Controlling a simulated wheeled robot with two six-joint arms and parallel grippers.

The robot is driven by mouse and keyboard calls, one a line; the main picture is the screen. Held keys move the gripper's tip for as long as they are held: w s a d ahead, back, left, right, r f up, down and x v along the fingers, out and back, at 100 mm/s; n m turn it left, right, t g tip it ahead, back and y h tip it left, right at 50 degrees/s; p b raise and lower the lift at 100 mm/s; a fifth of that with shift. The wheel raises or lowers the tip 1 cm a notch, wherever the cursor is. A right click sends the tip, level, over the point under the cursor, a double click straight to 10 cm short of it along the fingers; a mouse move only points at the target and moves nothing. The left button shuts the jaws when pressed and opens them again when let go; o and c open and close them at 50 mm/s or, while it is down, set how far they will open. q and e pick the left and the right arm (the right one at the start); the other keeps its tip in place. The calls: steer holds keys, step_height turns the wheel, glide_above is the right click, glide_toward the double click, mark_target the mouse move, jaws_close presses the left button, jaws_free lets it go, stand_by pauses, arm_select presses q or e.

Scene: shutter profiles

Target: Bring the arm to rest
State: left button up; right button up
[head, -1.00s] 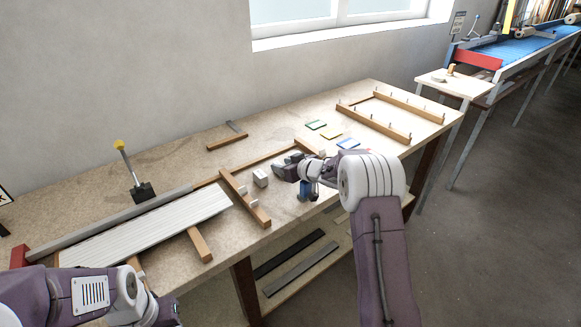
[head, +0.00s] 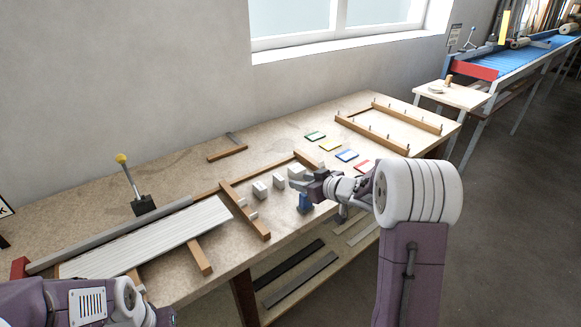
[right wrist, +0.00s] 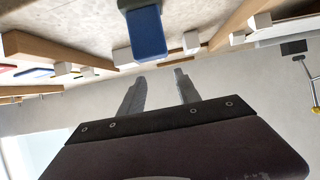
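My right gripper (head: 301,184) is above the front part of the workbench (head: 330,203), close to a small blue stand (head: 305,203). In the right wrist view its two fingers (right wrist: 160,77) are apart with nothing between them. The blue stand shows there just beyond the fingertips (right wrist: 146,31); I cannot tell whether they touch it. My left arm (head: 90,303) shows at the bottom left, and its gripper is out of frame.
White blocks (head: 279,181) stand beside a wooden frame (head: 243,208). Coloured plates (head: 346,155) lie farther right, before a pegged frame (head: 372,133). A slatted white panel (head: 150,240) and a yellow-knobbed lever (head: 130,178) are at left. Dark strips (head: 290,264) lie on the lower shelf.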

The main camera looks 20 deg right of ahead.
steer(key=s+a+r+p, duration=0.3)
steer(key=a+r+p, duration=0.3)
steer(key=a+r, duration=0.35)
steer(key=s+d+f+m+g+h, duration=0.1)
steer(key=s+f+g, duration=0.2)
steer(key=s, duration=0.5)
steer(key=s+d+f+m+g+h, duration=0.1)
steer(key=s+f+g, duration=0.3)
steer(key=s, duration=0.5)
steer(key=s+d+f+m+g+h+p, duration=0.1)
steer(key=s+f+m+g+h, duration=0.1)
steer(key=s+f, duration=0.5)
steer(key=shift+s+g, duration=0.9)
steer(key=shift+s, duration=0.25)
steer(key=shift+d, duration=0.15)
